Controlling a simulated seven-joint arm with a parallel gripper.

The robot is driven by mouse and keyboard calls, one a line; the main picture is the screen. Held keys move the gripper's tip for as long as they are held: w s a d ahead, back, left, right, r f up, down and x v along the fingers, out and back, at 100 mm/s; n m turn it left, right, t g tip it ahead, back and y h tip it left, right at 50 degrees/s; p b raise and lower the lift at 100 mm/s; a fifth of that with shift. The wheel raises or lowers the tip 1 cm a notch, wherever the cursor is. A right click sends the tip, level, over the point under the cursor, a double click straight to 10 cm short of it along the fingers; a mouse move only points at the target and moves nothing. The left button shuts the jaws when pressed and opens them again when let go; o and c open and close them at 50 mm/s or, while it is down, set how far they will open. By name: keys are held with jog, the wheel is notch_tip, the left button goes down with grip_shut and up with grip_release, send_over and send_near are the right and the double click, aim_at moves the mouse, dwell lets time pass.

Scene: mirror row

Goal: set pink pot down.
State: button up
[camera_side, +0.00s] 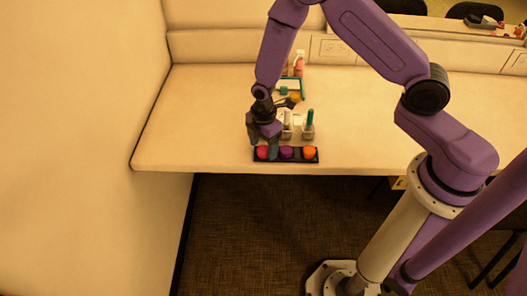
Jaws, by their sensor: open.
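The pink pot (262,153) sits at the left end of a dark tray (297,158) near the table's front edge. A purple pot (286,153) is in the middle of the tray and an orange pot (309,153) is at its right end. My gripper (262,148) is open over the left end of the tray, with one finger left of the pink pot and the other at its right. The fingers partly hide the pink pot and the tray's left part. I cannot tell whether they touch the pot.
Behind the tray stand two small holders, one with a green item (310,117). Further back are a teal-edged tray (291,86), a yellow item (295,97) and a bottle (299,62) near the wall. The table (190,120) is clear at left and right.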

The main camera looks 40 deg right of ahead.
jog(key=shift+f, duration=0.35)
jog(key=c, duration=1.2)
jog(key=shift+r, duration=0.2)
